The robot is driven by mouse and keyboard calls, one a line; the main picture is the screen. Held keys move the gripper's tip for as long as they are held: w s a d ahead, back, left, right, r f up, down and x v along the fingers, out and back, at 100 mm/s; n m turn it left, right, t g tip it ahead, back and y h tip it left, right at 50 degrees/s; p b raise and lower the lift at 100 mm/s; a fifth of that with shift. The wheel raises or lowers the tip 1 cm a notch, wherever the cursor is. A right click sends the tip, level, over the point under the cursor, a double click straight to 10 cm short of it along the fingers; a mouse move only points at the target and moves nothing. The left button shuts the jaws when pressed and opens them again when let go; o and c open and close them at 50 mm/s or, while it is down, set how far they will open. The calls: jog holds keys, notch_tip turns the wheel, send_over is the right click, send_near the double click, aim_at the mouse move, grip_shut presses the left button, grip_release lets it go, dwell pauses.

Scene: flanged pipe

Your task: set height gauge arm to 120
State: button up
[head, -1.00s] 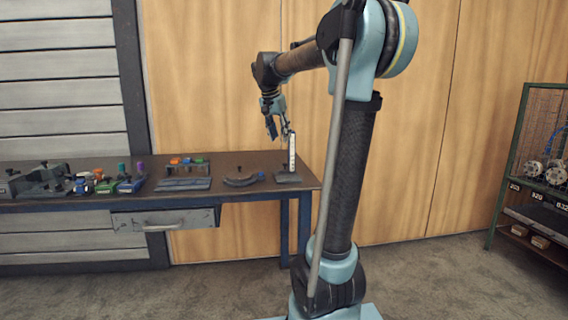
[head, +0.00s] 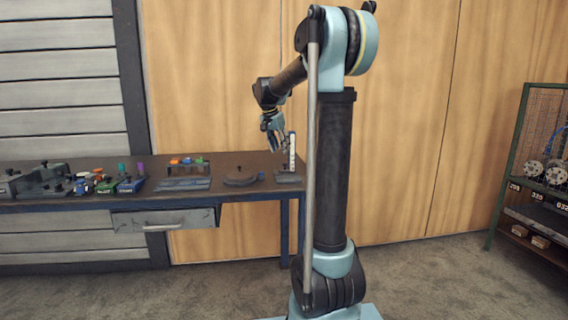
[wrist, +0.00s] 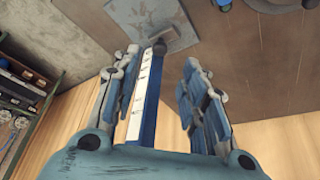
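The height gauge (head: 292,152) stands upright on its grey base at the right end of the workbench, with a tall white scale. In the wrist view its white, blue-edged scale column (wrist: 143,92) runs up between my fingers, nearer the left finger. A small dark piece shows near the column's far end. The gauge's arm and the scale reading are too small to make out. My gripper (head: 280,147) is beside the upper part of the gauge. In the wrist view my gripper (wrist: 160,65) is open, with a gap between the right finger and the column.
The workbench (head: 232,162) also carries a round dark fixture (head: 240,179) left of the gauge, a rack with coloured pieces (head: 185,163), and several clamps and tools farther left. A shelf unit (head: 535,165) stands at the far right. Wood panels rise behind the bench.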

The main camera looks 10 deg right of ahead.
jog(key=x, duration=0.7)
jog(key=shift+f, duration=0.3)
jog(key=shift+c, duration=0.5)
grip_shut()
